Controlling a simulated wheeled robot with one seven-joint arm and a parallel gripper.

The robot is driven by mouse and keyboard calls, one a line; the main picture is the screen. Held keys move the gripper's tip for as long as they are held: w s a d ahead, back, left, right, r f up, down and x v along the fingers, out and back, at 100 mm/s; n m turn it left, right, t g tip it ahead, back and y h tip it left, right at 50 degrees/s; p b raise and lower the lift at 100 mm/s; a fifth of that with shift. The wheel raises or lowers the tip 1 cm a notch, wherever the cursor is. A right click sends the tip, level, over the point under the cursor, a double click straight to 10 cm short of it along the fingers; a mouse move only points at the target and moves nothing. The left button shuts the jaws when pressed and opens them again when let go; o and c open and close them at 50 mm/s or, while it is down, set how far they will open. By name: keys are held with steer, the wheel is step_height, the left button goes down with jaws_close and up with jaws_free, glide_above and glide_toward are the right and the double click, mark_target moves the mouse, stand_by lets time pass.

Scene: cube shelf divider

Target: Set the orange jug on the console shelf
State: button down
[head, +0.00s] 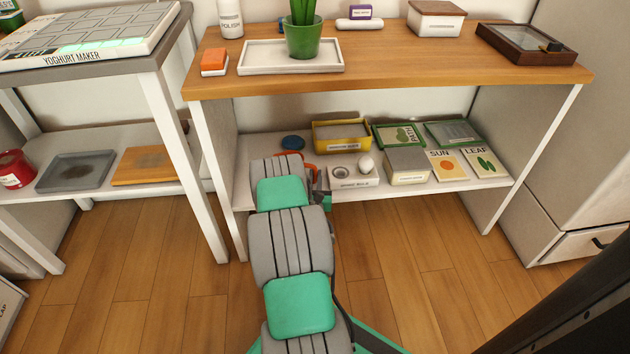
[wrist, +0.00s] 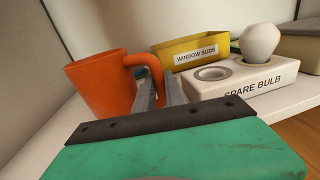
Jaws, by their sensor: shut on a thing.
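The orange jug (wrist: 100,88) stands out at the left of the wrist view, its mouth up and its handle toward my gripper. My gripper (wrist: 160,92) is shut on the jug's handle. In the head view only a bit of the orange jug (head: 311,169) shows past my arm, over the left part of the console's lower shelf (head: 470,184). I cannot tell whether its base touches the shelf; the base is hidden in both views.
On the lower shelf, the white spare bulb holder (head: 353,183) is right of my gripper, the yellow window suds bin (head: 341,135) behind it. A blue disc (head: 292,142) lies behind the jug. Boxes and packets fill the right side. The wooden top (head: 420,70) overhangs; a white leg (head: 220,170) stands left.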

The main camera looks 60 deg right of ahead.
steer(key=shift+w+r, duration=0.1)
steer(key=shift+r, duration=0.1)
steer(key=shift+f, duration=0.15)
steer(key=c, duration=1.9)
jaws_free()
steer(key=shift+f, duration=0.15)
steer(key=o, duration=0.5)
